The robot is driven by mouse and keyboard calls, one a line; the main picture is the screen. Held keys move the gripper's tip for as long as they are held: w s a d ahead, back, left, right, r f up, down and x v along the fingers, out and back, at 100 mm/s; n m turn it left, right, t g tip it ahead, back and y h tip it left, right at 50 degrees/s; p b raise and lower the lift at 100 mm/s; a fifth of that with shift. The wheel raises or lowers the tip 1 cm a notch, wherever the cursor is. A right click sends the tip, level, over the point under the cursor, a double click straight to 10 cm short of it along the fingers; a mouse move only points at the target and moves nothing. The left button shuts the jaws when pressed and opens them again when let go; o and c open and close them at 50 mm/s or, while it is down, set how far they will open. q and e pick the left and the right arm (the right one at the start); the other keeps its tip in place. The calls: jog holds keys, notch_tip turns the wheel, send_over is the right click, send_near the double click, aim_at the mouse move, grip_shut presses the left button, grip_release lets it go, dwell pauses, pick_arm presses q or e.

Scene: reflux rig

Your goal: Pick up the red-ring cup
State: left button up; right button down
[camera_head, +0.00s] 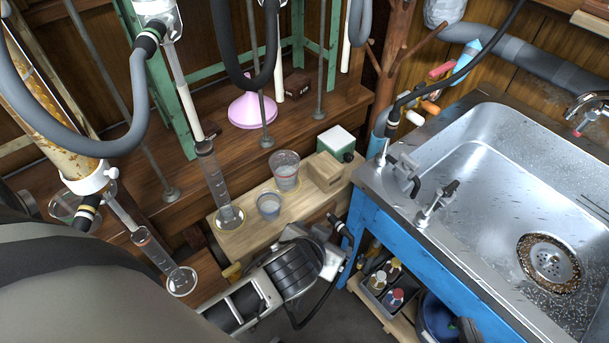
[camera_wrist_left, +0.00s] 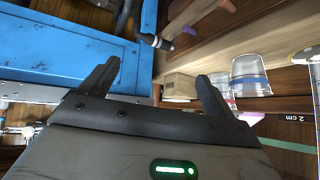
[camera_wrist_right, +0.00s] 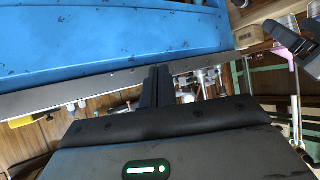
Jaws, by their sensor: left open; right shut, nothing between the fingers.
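The red-ring cup (camera_head: 285,168) is a clear tumbler standing upright on the low wooden bench, beside a small wooden block. A second clear cup (camera_head: 269,206), with a bluish ring, stands just in front of it. That cup also shows in the left wrist view (camera_wrist_left: 249,75), where the scene is upside down. My left gripper (camera_wrist_left: 158,84) is open, with nothing between its fingers, and is apart from both cups. My right gripper (camera_wrist_right: 155,88) is shut and empty, by the blue cabinet and away from the cups.
The wooden block (camera_head: 324,171) and a green-and-white box (camera_head: 335,142) stand to the right of the cups. A measuring cylinder (camera_head: 215,185) stands to their left. The blue cabinet (camera_head: 410,265) with its metal sink (camera_head: 480,165) bounds the right side. A pink funnel (camera_head: 252,110) is behind.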

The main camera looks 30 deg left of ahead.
pick_arm(q)
jog(key=w+a+r+n+y+b, duration=0.3)
jog(key=w+r+n+y+b, duration=0.2)
jog(key=r+n+y, duration=0.5)
jog(key=n, duration=0.2)
send_near(279, 156)
jog(key=w, duration=0.1)
jog(key=w+a+f, duration=0.1)
jog(key=w+a, duration=0.1)
jog(key=a, duration=0.1)
jog(key=shift+f+g+y+b, duration=0.4)
jog(key=shift+w+a+f, duration=0.1)
jog(key=shift+w+a, duration=0.05)
jog(key=shift+a, duration=0.05)
pick_arm(e)
jog(key=a+f, duration=0.1)
jog(key=f, duration=0.1)
jog(key=shift+s+a+f+y, duration=0.2)
jog(key=shift+a+f+y, duration=0.15)
jog(key=shift+a+y, duration=0.05)
jog(key=shift+t, duration=0.3)
pick_arm(q)
jog(key=c, duration=1.4)
pick_arm(e)
jog(key=shift+s, duration=0.1)
